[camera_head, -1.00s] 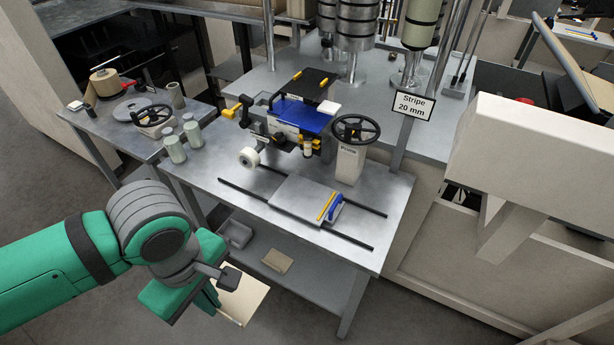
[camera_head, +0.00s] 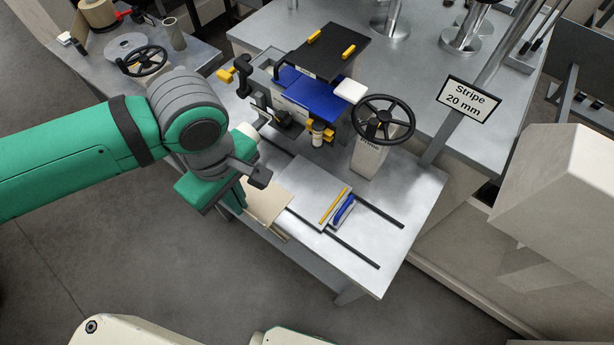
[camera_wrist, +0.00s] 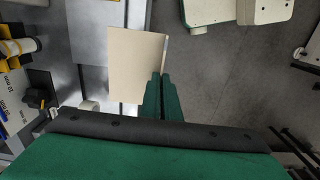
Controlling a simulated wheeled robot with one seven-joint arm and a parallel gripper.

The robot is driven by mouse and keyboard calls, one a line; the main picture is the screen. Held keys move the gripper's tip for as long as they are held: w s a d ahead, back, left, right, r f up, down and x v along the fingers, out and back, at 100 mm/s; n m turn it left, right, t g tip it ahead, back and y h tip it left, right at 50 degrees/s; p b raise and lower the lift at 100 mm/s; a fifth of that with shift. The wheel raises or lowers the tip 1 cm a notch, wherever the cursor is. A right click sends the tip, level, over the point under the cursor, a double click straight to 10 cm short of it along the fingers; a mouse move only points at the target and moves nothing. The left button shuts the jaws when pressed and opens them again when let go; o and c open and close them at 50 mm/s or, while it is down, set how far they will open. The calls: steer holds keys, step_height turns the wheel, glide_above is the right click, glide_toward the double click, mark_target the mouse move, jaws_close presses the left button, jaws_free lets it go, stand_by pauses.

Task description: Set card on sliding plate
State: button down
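The card (camera_head: 266,203) is a flat cream sheet. My gripper (camera_head: 240,198) is shut on one edge of it, and the card juts out past the fingers. In the wrist view the green fingers (camera_wrist: 164,92) are close together at the edge of the card (camera_wrist: 135,62). The sliding plate (camera_head: 309,185) is a grey plate across two dark rails, with a yellow strip and a blue-handled piece on its right side. The card is just left of the plate in the head view, near the table's front edge. Its height over the table is hard to tell.
The blue-and-black machine (camera_head: 305,88) stands behind the plate. The black handwheel (camera_head: 383,118) is on a pale post behind and right. The table's right front corner (camera_head: 390,275) is clear.

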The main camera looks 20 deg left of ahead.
mark_target(276, 187)
steer(key=w+d+f, duration=0.1)
steer(key=w, duration=0.1)
steer(key=w+d+f, duration=0.1)
steer(key=w+d, duration=0.1)
steer(key=w+d+f, duration=0.2)
steer(key=shift+w, duration=0.4)
steer(key=f, duration=0.1)
steer(key=w+d+f, duration=0.2)
steer(key=shift+w+f, duration=0.25)
steer(key=shift+f, duration=0.1)
steer(key=shift+w+d+f, duration=0.2)
steer(key=shift+w+f, duration=0.15)
steer(key=shift+f, duration=0.1)
steer(key=shift+w+d+f, duration=0.15)
steer(key=shift+w+f, duration=0.15)
steer(key=shift+f, duration=0.15)
steer(key=shift+w+f, duration=0.1)
steer(key=shift+f, duration=1.5)
steer(key=shift+f, duration=0.1)
steer(key=c, duration=2)
jaws_free()
step_height(276, 187, up, 12)
steer(key=shift+r, duration=0.1)
